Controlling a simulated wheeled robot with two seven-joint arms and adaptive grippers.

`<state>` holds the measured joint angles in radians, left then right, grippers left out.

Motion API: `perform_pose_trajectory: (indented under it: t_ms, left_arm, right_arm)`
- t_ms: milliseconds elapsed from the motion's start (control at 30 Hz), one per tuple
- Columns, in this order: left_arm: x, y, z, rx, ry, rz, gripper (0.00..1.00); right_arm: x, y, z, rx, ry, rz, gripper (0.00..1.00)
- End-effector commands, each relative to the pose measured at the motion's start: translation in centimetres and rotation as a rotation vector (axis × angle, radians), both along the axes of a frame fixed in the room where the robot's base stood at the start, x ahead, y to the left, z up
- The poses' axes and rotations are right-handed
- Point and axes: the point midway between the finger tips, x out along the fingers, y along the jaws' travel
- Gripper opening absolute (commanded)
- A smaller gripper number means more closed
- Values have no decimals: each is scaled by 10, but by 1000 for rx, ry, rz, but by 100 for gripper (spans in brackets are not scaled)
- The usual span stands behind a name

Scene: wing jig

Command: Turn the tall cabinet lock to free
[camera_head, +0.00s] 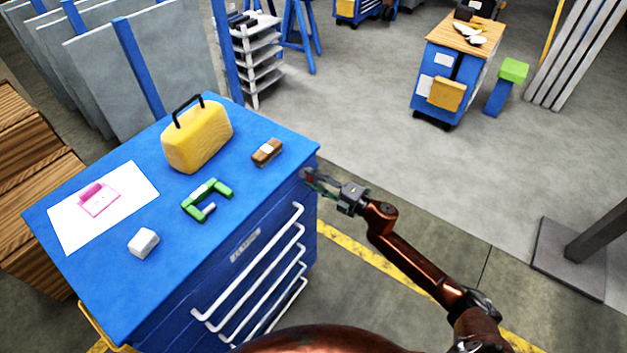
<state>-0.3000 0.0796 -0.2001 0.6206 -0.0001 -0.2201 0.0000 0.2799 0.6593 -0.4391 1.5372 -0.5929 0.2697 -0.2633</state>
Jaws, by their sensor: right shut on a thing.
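The blue cabinet (262,265) with white drawer handles stands at the left. A small dark red and grey lock (306,174) sits near the top of its right end, by the corner. My right gripper (315,179) reaches in from the right and is shut on the lock. The fingers hide part of the lock, and its turn position is too small to tell. My left gripper is not in view.
On the cabinet top lie a yellow case (197,137), a brown block (267,152), a green clamp-like piece (206,198), a white block (143,242) and a white sheet (82,228) with a pink item. Open floor lies right of the cabinet, with a dark post base (566,262) farther right.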

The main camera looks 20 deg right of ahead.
Motion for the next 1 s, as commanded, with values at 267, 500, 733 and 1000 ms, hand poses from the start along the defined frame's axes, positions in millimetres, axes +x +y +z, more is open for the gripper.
perform_pose_trajectory:
  t_ms: [267,500,733,1000]
  left_arm:
    - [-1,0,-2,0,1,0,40]
    - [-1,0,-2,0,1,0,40]
    - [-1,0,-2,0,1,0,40]
    - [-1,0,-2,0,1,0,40]
  right_arm:
    - [0,0,-1,-32,-22,0,10]
    - [0,0,-1,-34,-24,0,10]
    - [0,0,-1,-34,-24,0,43]
    - [0,0,-1,-32,-24,0,52]
